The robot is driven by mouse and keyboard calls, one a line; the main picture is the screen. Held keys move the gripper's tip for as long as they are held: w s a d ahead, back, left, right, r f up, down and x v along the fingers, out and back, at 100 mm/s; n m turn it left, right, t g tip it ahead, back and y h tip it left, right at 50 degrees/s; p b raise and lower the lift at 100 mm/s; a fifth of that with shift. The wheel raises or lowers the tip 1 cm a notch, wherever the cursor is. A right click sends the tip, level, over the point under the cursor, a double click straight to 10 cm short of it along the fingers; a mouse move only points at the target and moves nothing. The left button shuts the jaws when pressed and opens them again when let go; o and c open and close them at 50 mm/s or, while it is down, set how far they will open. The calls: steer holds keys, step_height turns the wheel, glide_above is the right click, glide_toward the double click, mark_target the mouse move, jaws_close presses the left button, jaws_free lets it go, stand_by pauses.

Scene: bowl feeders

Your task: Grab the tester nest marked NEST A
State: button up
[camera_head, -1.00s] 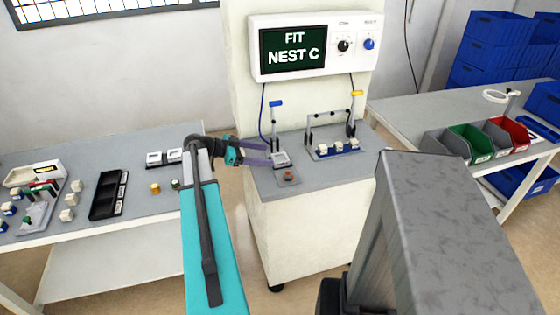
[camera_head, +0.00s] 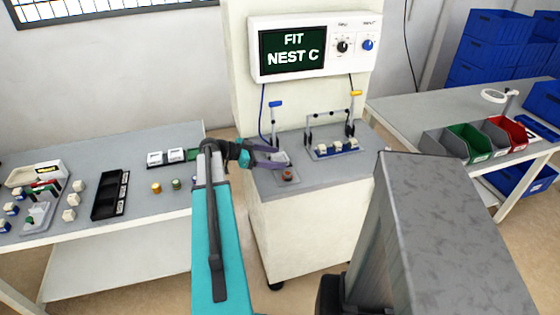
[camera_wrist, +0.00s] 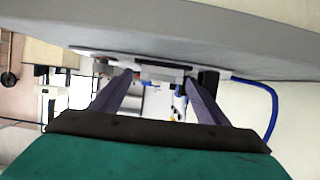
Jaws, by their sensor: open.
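A small grey-white block (camera_head: 283,156), likely the tester nest, sits on the front left of the tester's grey top. Its marking cannot be read. My gripper (camera_head: 279,157) is open, with its two purple fingers reaching over the tester top, one on either side of the block. In the wrist view, my gripper (camera_wrist: 159,80) shows its fingertips apart, with the grey block (camera_wrist: 162,72) between and just beyond them. Contact cannot be told. The tester screen (camera_head: 292,50) reads "FIT NEST C".
A red-brown button (camera_head: 287,174) is in front of the block, close to the lower finger. A blue-handled clamp (camera_head: 276,104) stands behind it. A fixture with several white-and-blue parts (camera_head: 337,148) is to the right. White labelled blocks (camera_head: 155,158) lie on the left bench.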

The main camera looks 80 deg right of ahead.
steer(key=c, duration=1.2)
steer(key=shift+r, duration=0.25)
